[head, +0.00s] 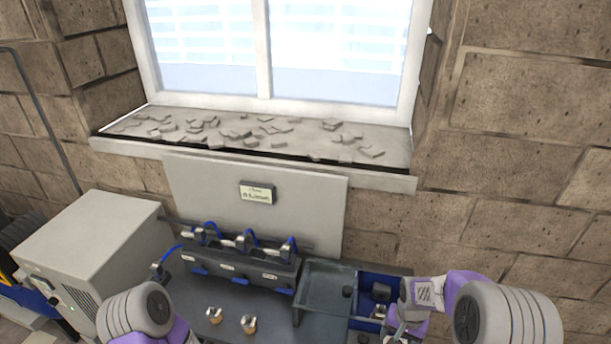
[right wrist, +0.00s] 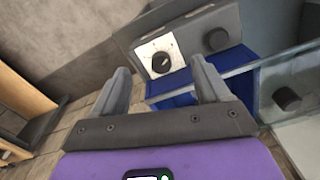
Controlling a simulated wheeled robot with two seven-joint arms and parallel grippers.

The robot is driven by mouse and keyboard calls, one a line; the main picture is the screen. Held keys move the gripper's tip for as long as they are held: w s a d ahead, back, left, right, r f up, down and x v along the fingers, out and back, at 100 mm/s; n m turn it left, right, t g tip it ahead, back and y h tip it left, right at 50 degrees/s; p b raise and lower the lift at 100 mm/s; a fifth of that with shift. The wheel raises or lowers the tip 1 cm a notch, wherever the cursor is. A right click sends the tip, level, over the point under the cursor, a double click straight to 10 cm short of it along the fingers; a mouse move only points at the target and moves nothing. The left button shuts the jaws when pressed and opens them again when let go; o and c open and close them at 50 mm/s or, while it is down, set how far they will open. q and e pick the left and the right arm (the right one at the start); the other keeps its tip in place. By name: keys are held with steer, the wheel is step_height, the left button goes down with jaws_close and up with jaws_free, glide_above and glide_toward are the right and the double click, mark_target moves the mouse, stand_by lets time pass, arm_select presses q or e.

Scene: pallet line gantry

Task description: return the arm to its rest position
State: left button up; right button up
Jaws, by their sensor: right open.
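My right arm, with purple and grey links, comes in from the lower right of the head view. Its gripper (head: 394,318) is over the right part of the bench, beside the blue compartments. In the right wrist view the two grey fingers of this gripper (right wrist: 162,85) stand apart with nothing between them. Beyond them are a blue bin (right wrist: 180,99) and a grey block with a white dial plate (right wrist: 160,56). Of my left arm, only a grey and purple link shows at the lower left of the head view; its gripper is not visible.
A clear-walled tray (head: 325,284) sits left of the right gripper. A dark rack (head: 240,267) with blue cables stands behind. Two small brass-coloured parts, one here (head: 249,324), stand on the bench front. A grey cabinet (head: 95,245) is at left; a window sill (head: 250,140) lies behind.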

steer(key=s+a+f+n+y, duration=0.3)
steer(key=s+a+f+y, duration=0.1)
steer(key=s+a+f, duration=1.15)
arm_select(q)
step_height(320, 180, down, 9)
steer(key=b, duration=0.8)
steer(key=shift+r+b, duration=0.15)
steer(key=shift+b, duration=0.2)
arm_select(e)
step_height(320, 180, down, 9)
steer(key=shift+d+f+t, duration=0.2)
steer(key=shift+d+t, duration=0.1)
arm_select(q)
steer(key=shift+w, duration=0.15)
steer(key=shift+c, duration=0.4)
arm_select(e)
steer(key=shift+s, duration=0.1)
steer(key=shift+c, duration=0.3)
